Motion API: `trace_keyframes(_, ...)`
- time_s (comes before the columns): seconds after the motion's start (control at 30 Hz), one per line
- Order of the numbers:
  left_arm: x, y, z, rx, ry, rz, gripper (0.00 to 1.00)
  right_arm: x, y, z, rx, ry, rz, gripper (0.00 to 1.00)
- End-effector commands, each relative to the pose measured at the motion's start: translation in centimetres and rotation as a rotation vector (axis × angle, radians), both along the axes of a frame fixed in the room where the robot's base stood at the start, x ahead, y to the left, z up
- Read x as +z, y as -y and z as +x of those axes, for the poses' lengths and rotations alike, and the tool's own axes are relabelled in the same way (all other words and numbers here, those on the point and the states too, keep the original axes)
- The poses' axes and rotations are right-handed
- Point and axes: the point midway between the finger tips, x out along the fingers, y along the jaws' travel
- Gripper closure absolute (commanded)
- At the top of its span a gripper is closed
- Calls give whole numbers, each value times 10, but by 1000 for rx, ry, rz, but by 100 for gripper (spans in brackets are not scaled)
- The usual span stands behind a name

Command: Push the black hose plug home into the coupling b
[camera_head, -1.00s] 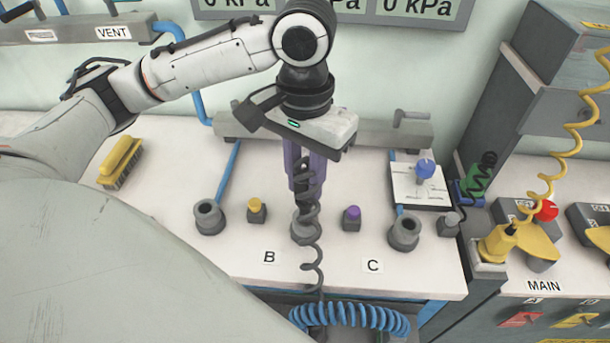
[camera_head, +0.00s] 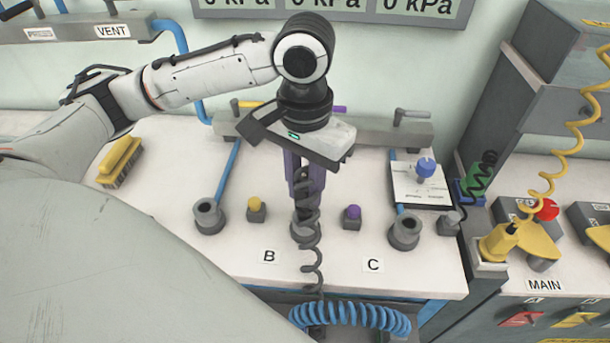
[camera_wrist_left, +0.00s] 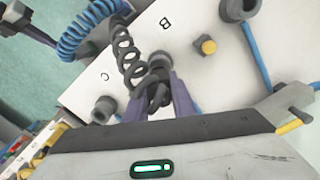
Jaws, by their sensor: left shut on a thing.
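My left gripper (camera_head: 302,205) points down over the middle grey coupling (camera_head: 303,236), with its purple fingers shut on the black hose plug. The gripper also shows in the left wrist view (camera_wrist_left: 160,88). The plug is mostly hidden by the fingers and by its black coiled hose (camera_head: 313,268). The plug's lower end is at the coupling's mouth; I cannot tell how deep it sits. The coupling stands between the labels B (camera_head: 269,256) and C (camera_head: 373,264).
Grey sockets stand to the left (camera_head: 208,217) and right (camera_head: 404,232). A yellow knob (camera_head: 255,204) and a purple knob (camera_head: 353,211) flank the middle coupling. A yellow brush (camera_head: 120,160) lies at left. A blue coiled hose (camera_head: 350,315) hangs in front.

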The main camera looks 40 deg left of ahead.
Motion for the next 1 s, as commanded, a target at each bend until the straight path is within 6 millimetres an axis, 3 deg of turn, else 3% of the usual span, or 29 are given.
trace_keyframes(1.0,-21,0,0,1,1,0,100,-2,0,0,0,1,0,100)
